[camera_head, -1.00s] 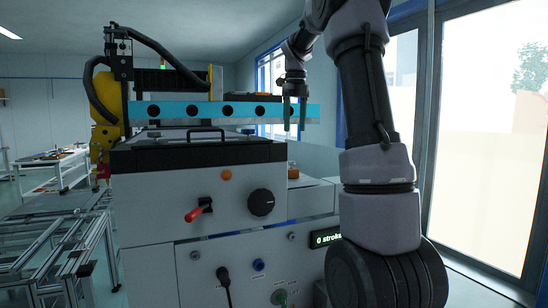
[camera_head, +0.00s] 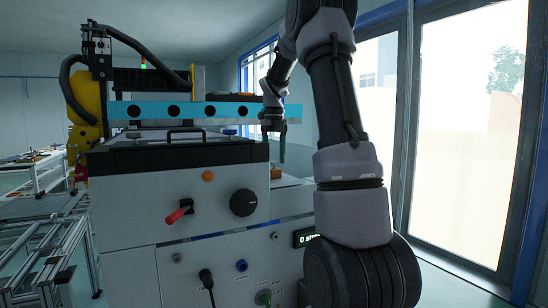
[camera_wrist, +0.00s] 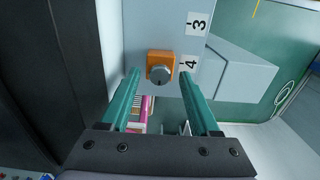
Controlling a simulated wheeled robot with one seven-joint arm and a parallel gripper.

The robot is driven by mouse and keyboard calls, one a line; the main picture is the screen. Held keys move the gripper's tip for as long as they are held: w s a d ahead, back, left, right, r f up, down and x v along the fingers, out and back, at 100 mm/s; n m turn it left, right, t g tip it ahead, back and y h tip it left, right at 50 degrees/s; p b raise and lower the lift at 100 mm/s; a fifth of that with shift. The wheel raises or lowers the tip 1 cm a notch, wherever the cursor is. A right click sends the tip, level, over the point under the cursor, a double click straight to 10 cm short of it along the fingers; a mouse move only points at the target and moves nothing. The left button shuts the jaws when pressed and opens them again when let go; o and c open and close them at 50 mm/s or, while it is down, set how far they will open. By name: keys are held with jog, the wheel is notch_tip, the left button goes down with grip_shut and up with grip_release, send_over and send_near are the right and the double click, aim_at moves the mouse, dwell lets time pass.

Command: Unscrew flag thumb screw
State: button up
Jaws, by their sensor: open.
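In the wrist view a grey round knob with a slot-like mark (camera_wrist: 160,75) sits on an orange square block (camera_wrist: 152,58), beside the label "4". It looks like the thumb screw, but I see no clear flag shape. In the head view the orange block (camera_head: 276,172) shows small at the right rear of the machine. My gripper (camera_wrist: 160,74) is open, with its two teal fingers on either side of the knob in the wrist picture. In the head view my gripper (camera_head: 282,160) points down just above the orange block, its fingers overlapping. I cannot tell whether they touch it.
A blue bar with round holes (camera_head: 190,111) runs across the machine beside my wrist. The front panel carries a red-handled switch (camera_head: 180,212) and a black dial (camera_head: 243,203). In the wrist view a pink-edged part (camera_wrist: 143,115) lies below the block, and a grey box (camera_wrist: 235,80) stands right.

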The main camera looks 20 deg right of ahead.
grip_shut()
jog(key=shift+n, duration=0.4)
